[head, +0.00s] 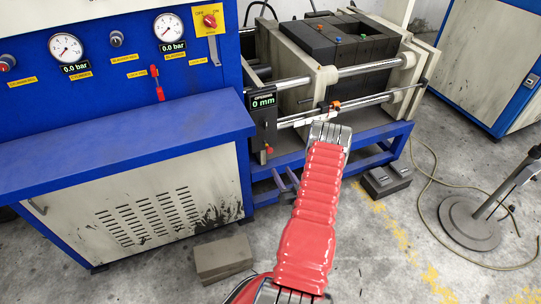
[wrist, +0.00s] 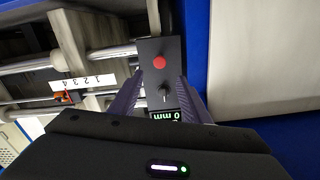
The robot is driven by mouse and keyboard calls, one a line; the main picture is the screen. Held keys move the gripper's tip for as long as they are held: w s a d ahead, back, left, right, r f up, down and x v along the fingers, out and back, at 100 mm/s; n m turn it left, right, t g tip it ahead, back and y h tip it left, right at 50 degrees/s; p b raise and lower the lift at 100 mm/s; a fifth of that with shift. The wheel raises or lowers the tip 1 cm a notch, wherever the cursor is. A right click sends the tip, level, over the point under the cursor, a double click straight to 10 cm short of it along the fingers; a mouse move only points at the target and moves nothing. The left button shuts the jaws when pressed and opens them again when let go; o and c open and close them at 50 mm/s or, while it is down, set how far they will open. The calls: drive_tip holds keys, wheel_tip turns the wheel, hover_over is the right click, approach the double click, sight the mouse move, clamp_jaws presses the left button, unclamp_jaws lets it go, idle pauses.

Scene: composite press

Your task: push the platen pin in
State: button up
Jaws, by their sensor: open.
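The platen pin is not clearly identifiable; a small orange piece (head: 335,104) on the lower rod of the press (head: 295,80) may be it. An orange piece (wrist: 67,97) also shows at the left of the wrist view, beside a white strip numbered 1 to 4. How deep it sits cannot be told. My gripper (wrist: 160,80) is open and empty, its purple fingers either side of the dark control box (wrist: 160,70) in the wrist view. The orange piece lies left of the fingers. In the head view my red-sleeved arm hides much of the gripper.
The control box (head: 263,120) has a red button, a switch and a display reading 0 mm. Metal rods and a blue frame (head: 375,142) surround the work area. A blue bench (head: 120,140) stands left. A block (head: 222,258) and a round-based stand (head: 470,222) are on the floor.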

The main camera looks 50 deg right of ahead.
sight(270, 152)
drive_tip(key=x, duration=1.2)
drive_tip(key=shift+w+d, duration=0.15)
drive_tip(key=shift+w, duration=0.15)
clamp_jaws()
